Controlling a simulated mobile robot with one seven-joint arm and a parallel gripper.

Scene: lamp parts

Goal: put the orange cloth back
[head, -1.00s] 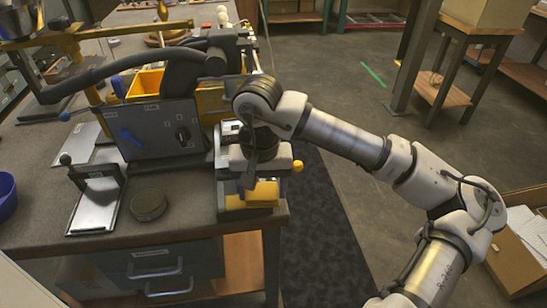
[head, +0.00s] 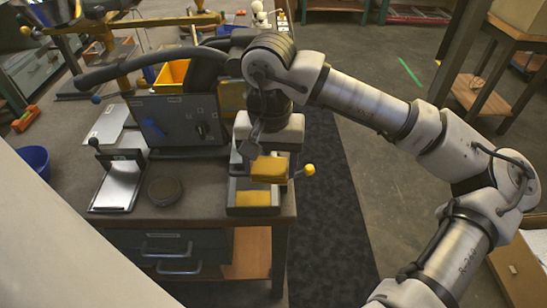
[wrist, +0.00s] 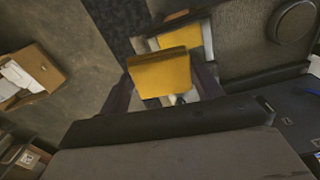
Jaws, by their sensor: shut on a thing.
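The orange cloth (head: 268,169) looks like a yellow-orange folded block. My gripper (head: 270,160) is shut on it and holds it above a small open metal tray (head: 236,184) at the table's front right corner. The wrist view shows the cloth (wrist: 163,73) between the two dark fingers of my gripper (wrist: 166,84). A second yellow patch (head: 254,198) lies in the tray, apart from the held cloth; it also shows in the wrist view (wrist: 186,40). I cannot tell whether it is another cloth. My gripper and wrist hide part of the tray's back.
A dark round disc (head: 164,191) and a metal plate with a black handle (head: 117,181) lie left of the tray. A grey control box (head: 181,121) stands behind them. A yellow ball knob (head: 309,169) is right of the tray. Floor lies beyond the table's right edge.

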